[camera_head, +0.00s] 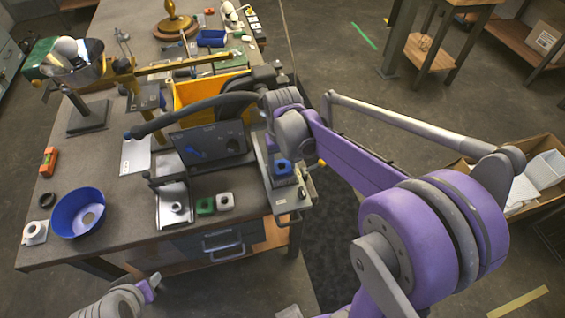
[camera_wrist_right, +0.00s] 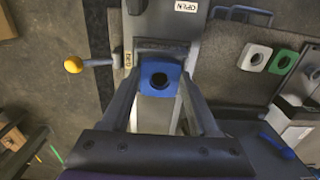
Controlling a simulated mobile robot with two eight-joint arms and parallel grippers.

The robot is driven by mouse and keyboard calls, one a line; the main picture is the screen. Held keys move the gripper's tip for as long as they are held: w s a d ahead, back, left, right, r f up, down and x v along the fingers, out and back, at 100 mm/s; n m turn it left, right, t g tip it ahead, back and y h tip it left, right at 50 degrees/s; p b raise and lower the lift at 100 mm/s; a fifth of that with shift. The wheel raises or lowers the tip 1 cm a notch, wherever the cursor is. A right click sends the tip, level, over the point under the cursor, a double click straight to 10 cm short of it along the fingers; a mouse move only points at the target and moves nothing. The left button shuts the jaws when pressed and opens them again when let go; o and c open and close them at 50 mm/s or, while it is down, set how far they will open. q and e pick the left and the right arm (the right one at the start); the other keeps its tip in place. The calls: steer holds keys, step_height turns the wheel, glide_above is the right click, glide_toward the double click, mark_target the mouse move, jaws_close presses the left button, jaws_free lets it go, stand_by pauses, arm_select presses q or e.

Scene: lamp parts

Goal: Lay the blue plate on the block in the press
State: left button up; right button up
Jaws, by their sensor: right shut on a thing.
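The blue plate (camera_wrist_right: 172,77), a small square with a dark round hole, is between the fingers of my right gripper (camera_wrist_right: 160,80), which is shut on it. In the head view the blue plate (camera_head: 283,168) shows over the press (camera_head: 291,197) at the table's right front edge. A pale grey part (camera_wrist_right: 153,116) shows below the plate in the wrist view; I cannot tell if it is the block. Whether the plate touches the block is hidden. Part of my left arm shows at the bottom left of the head view, but its gripper does not show.
A lever with a yellow knob (camera_wrist_right: 73,65) sticks out beside the press. White (camera_head: 224,201) and green (camera_head: 205,205) square parts lie on the table left of it. A blue bowl (camera_head: 66,222) stands at the left front, and a yellow bin (camera_head: 200,90) behind.

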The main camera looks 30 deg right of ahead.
steer(key=shift+f+b, duration=0.25)
steer(key=shift+b, duration=0.05)
stand_by(1.9)
steer(key=shift+r, duration=0.3)
steer(key=o, duration=1.4)
step_height(320, 180, up, 11)
steer(key=shift+f+p, duration=0.1)
steer(key=shift+p, duration=0.35)
steer(key=s+a+f+n+t, duration=0.1)
steer(key=s+a+f+t, duration=0.1)
steer(key=s+f, duration=0.1)
steer(key=s+a+f+t, duration=0.1)
steer(key=s+a+f, duration=0.1)
steer(key=s, duration=0.4)
steer(key=s+a+f+n+t, duration=0.1)
steer(key=s+a+f+t, duration=0.1)
steer(key=s+f, duration=0.2)
steer(key=shift+s+a+f+n+t, duration=0.15)
steer(key=shift+s+a+n+t, duration=0.15)
steer(key=shift+s+a, duration=0.1)
